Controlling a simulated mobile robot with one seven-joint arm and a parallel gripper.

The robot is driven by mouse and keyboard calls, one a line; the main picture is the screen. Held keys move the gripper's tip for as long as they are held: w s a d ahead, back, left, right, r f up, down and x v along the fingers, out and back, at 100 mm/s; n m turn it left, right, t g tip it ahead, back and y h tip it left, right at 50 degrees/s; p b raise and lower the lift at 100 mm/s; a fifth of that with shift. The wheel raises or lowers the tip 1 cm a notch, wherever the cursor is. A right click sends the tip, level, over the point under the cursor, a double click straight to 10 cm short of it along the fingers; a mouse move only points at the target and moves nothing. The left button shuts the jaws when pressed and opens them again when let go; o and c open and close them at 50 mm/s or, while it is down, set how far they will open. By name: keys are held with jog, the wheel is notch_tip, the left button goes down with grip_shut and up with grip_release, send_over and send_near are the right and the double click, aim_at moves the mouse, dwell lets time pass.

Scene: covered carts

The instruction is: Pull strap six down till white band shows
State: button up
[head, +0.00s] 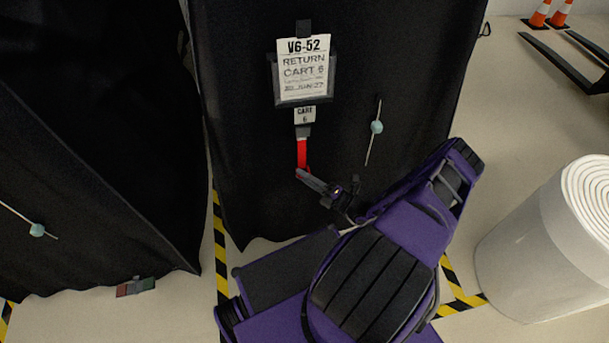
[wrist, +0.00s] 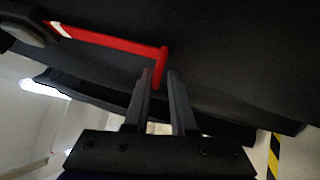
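Strap six (head: 302,152) is red and hangs from a dark grey buckle (head: 303,131) under the tag. My gripper (head: 305,175) is at the strap's lower end. A short white band (wrist: 61,29) shows on the strap beside the buckle.
Another black-covered cart (head: 90,130) stands at left. A pale blue bead on a cord (head: 376,127) hangs right of the strap. A large white roll (head: 545,245) stands at right, with traffic cones (head: 540,14) far back. Yellow-black tape (head: 221,245) marks the floor.

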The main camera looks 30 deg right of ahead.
jog(key=o, duration=0.3)
jog(key=v, duration=1.7)
jog(key=shift+s+d, duration=0.15)
jog(key=shift+s, duration=0.05)
